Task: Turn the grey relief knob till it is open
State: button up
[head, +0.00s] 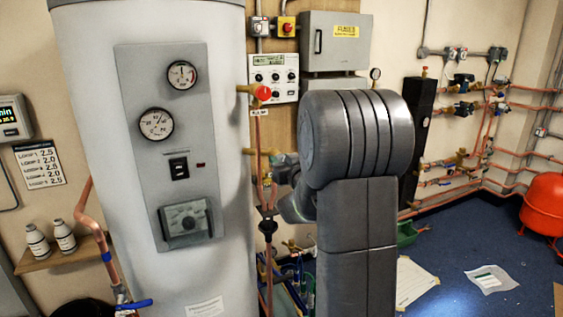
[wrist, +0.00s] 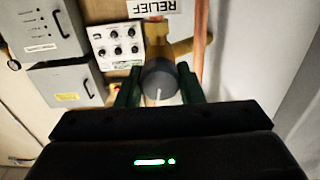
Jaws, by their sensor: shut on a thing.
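The grey relief knob (wrist: 162,80) sits on a brass fitting in the wrist view, below an upside-down RELIEF label (wrist: 157,8). A white line on its face runs down toward the bottom of the picture, tilted very slightly. My gripper (wrist: 158,88) has one green finger on each side of the knob and is shut on it. In the head view my grey arm covers the area right of the white cylinder, and I cannot make out the grey knob there.
The white cylinder (head: 91,120) with gauges stands left of my arm. A red knob (head: 263,92) sticks out beside it. Copper pipes (wrist: 201,40) run close to the gripper. Grey boxes and a control panel (head: 273,77) are on the wall.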

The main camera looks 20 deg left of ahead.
jog(key=m, duration=0.5)
jog(key=shift+m, duration=0.3)
jog(key=shift+d+m+p, duration=0.1)
jog(key=shift+m+p, duration=0.55)
jog(key=shift+m, duration=1.45)
jog(key=o, duration=1)
jog(key=b+v, duration=0.1)
jog(key=v, duration=1.2)
jog(key=shift+s+d, duration=0.25)
jog(key=shift+a, duration=0.1)
